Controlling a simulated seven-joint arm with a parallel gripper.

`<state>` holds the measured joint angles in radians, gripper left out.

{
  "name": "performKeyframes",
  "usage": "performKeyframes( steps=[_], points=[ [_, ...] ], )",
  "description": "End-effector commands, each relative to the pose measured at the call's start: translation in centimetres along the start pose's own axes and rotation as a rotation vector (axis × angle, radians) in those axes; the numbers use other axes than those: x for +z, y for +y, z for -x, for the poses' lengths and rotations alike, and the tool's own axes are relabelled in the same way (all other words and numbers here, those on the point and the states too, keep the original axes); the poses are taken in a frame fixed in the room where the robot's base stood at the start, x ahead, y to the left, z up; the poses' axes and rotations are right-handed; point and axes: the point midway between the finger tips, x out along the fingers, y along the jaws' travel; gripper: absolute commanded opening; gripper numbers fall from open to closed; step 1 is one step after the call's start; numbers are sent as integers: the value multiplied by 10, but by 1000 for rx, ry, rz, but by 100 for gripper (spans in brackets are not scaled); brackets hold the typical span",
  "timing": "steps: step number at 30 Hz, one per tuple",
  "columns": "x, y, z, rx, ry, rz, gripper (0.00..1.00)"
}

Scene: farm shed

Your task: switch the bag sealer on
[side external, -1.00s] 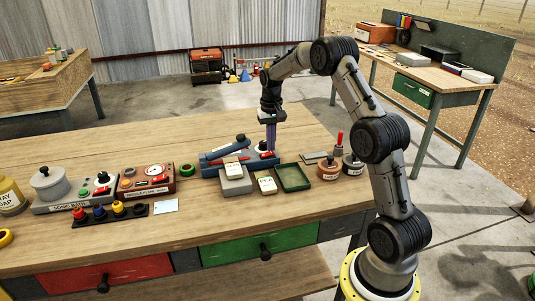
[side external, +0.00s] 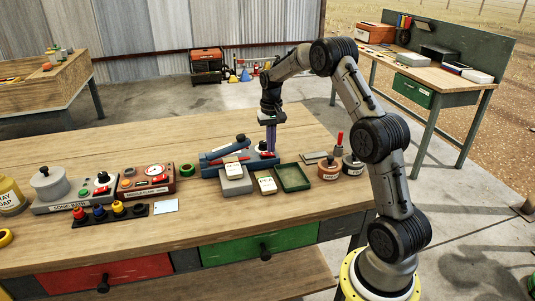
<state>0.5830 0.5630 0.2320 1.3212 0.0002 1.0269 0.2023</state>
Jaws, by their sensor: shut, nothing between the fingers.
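The bag sealer (side external: 228,164) is a blue-grey device with a raised lever arm, standing on the wooden bench near the middle. A red switch (side external: 264,147) sits on a pale plate at its right end. My gripper (side external: 271,150) points straight down at that end, its purple fingers together and empty. The fingertips are beside the red switch and partly cover the sealer's right end. I cannot tell whether they touch the switch or which way it is set.
A grey block (side external: 235,184) with a labelled packet, another packet (side external: 266,186) and a green tray (side external: 292,178) lie in front of the sealer. A red device (side external: 147,182) and a sonic bath (side external: 75,193) stand left. The bench behind is clear.

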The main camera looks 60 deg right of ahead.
Motion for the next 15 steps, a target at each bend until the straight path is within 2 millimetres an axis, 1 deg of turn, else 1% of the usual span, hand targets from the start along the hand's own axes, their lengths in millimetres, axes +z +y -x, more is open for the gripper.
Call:
performKeyframes(
  steps=[1,15],
  points=[
    [-1,0,5,-1,4,0,0],
    [-1,0,40,-1,4,0,0]
  ],
)
